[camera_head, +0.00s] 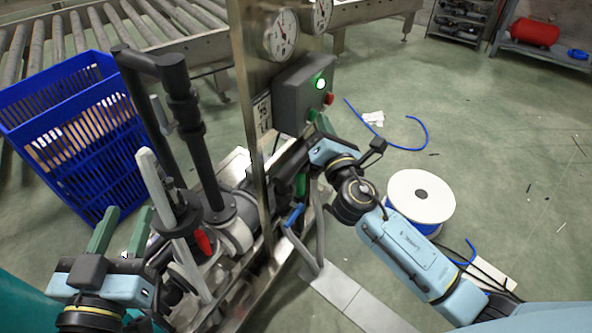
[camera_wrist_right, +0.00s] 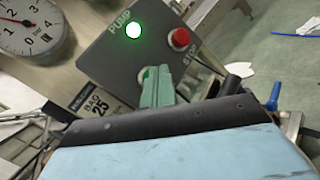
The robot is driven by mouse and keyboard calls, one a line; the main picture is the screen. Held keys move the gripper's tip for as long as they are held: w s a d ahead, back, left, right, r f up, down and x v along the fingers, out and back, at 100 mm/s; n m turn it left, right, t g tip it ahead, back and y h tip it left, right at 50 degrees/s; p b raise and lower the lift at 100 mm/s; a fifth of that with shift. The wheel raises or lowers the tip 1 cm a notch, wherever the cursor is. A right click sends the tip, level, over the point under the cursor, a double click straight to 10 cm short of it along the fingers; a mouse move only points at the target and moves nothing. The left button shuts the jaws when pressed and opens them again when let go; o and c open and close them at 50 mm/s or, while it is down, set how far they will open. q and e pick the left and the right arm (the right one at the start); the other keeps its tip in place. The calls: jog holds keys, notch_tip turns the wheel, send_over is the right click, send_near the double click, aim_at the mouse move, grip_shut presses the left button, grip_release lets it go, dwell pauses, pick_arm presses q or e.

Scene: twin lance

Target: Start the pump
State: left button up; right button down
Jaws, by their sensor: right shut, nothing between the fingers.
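The grey pump control box (camera_head: 304,92) is mounted on a steel post, with a lit green lamp (camera_head: 320,84) and a red stop button (camera_head: 328,98). In the right wrist view the lamp (camera_wrist_right: 133,30) glows under the word PUMP, and the red button (camera_wrist_right: 179,38) sits beside STOP. My right gripper (camera_wrist_right: 157,84) is shut and empty. Its green fingers are at the lower part of the box, over a green button mostly hidden behind them; I cannot tell if they touch it. My left gripper (camera_head: 121,228) is open and empty, left of the upright grey lever (camera_head: 165,205).
Dark pipes (camera_head: 190,120) and a red-tipped handle (camera_head: 203,242) stand between my arms. Gauges (camera_head: 282,35) sit above the box. A blue crate (camera_head: 75,140) is at left, a white-topped reel (camera_head: 420,195) at right. The floor at far right is mostly open.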

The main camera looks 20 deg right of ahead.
jog(key=shift+s+d, duration=0.2)
jog(key=shift+s, duration=0.05)
jog(key=s+d, duration=0.4)
jog(key=shift+s+p, duration=0.25)
jog(key=shift+p, duration=0.05)
dwell(0.5)
